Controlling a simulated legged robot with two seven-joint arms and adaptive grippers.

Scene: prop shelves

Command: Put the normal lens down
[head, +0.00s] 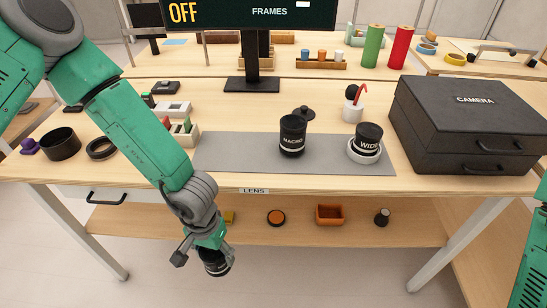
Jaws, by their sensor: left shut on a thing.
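My left gripper (203,247) is shut on a dark lens (216,264), held tilted in front of the table, below the level of its top. Its label is too small to read. A black macro lens (292,137) stands on the grey mat (240,150) on the table. A black wide lens (367,138) stands tilted in a white ring-shaped holder (365,154) at the mat's right end. A "LENS" label (254,191) is on the table's front edge. My right gripper is out of view; only part of my right arm shows at the right edge.
A black camera case (470,115) fills the table's right side. A black bowl-like ring (60,144) and a flat ring (101,148) lie at the left. The lower shelf (340,237) holds an orange tray (329,214) and small items. The mat's left part looks bare.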

